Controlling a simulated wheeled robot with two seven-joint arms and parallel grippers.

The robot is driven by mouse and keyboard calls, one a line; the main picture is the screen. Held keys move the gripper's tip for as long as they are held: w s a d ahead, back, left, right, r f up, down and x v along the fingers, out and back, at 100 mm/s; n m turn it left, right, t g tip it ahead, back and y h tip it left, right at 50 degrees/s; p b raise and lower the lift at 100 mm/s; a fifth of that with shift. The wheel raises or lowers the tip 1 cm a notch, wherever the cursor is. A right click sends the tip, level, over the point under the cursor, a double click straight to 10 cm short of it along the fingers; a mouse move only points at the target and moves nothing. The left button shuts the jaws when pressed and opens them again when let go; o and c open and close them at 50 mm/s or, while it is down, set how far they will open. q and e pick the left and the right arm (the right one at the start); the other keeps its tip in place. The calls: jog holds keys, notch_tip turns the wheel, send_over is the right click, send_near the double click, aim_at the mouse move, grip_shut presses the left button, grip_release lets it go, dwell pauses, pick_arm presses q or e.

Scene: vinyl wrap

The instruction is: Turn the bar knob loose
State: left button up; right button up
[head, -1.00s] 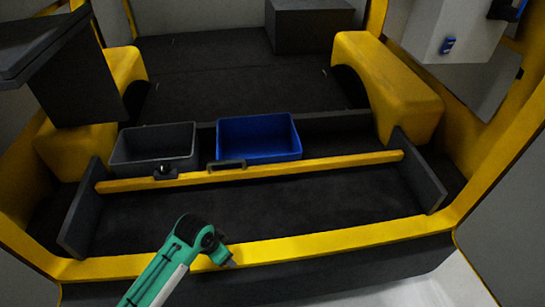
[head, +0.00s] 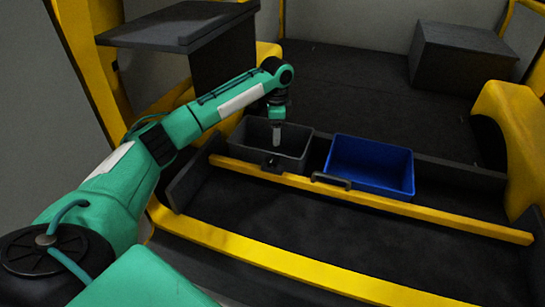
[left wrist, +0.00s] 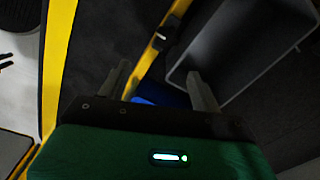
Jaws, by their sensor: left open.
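The bar knob (head: 270,163) is a small black piece on the yellow bar (head: 400,204), in front of the grey bin. It also shows in the left wrist view (left wrist: 164,36), beyond my fingers. My left gripper (head: 277,140) points down over the front of the grey bin, close to the knob and apparently a little above it. In the left wrist view my left gripper (left wrist: 160,88) has its fingers apart with nothing between them. I do not see my right gripper in the head view.
A grey bin (head: 245,128) and a blue bin (head: 408,175) stand behind the bar. A dark handle (head: 332,181) sits on the bar right of the knob. A dark raised shelf (head: 180,25) is beside my left arm. The floor in front of the bar is clear.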

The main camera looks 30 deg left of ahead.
aim_at(272, 159)
pick_arm(q)
jog(key=f, duration=0.4)
jog(key=a+f, duration=0.1)
jog(key=f, duration=0.7)
jog(key=shift+w+a+b, duration=0.15)
jog(key=shift+a+b, duration=0.1)
jog(key=shift+b, duration=0.1)
pick_arm(e)
jog(key=shift+w+a+r, duration=0.1)
jog(key=shift+w+r, duration=0.1)
jog(key=shift+r, duration=0.6)
pick_arm(q)
jog(key=c, duration=1)
pick_arm(e)
jog(key=shift+s, duration=0.1)
